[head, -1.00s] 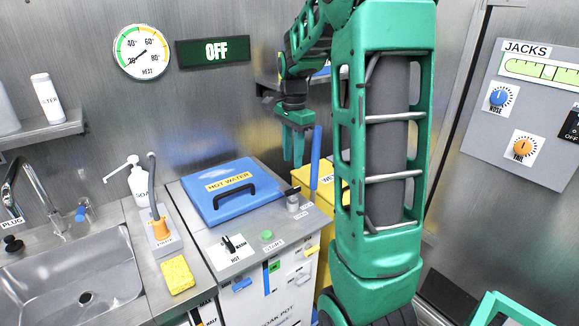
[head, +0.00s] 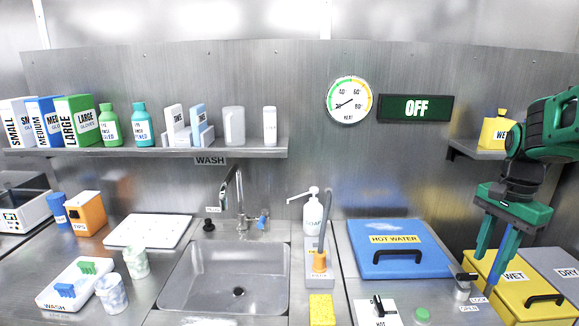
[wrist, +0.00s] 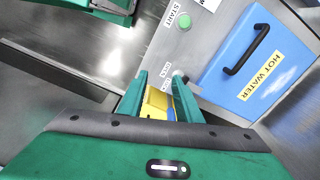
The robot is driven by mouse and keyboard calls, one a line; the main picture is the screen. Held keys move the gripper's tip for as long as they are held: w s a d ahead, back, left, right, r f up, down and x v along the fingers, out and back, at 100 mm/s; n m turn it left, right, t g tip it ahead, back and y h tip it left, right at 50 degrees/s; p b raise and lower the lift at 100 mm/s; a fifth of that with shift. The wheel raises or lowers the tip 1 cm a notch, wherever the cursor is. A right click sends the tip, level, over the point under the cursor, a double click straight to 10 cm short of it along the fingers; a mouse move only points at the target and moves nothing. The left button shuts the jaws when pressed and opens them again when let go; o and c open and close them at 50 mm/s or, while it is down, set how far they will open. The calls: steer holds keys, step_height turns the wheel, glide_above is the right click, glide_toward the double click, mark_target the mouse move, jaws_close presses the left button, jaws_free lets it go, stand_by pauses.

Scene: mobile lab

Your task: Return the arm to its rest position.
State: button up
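My green arm reaches in from the right edge of the head view. My gripper (head: 493,256) points down in front of the yellow WET bin (head: 510,290), to the right of the hot water unit. In the wrist view its two fingers (wrist: 159,82) stand apart, with yellow and a bit of blue showing between them. A blue upright strip (head: 504,248) shows beside the fingers in the head view; I cannot tell whether it touches them. I see nothing clearly held.
The blue HOT WATER lid (head: 398,249) is closed, left of the gripper. The shelf (head: 468,149) with a yellow bottle (head: 494,130) is close behind the arm. The grey DRY bin (head: 555,262) is at the right. The sink (head: 225,275) is left.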

steer(key=s+a+f+n, duration=0.2)
steer(key=s+a+n, duration=0.1)
steer(key=s, duration=0.6)
steer(key=s+a+f+n, duration=0.2)
steer(key=s+a+n, duration=0.2)
steer(key=s+n, duration=0.2)
steer(key=s, duration=0.2)
steer(key=shift+s+a, duration=0.15)
steer(key=shift+s, duration=0.25)
steer(key=shift+w+f, duration=0.2)
steer(key=shift+w, duration=0.45)
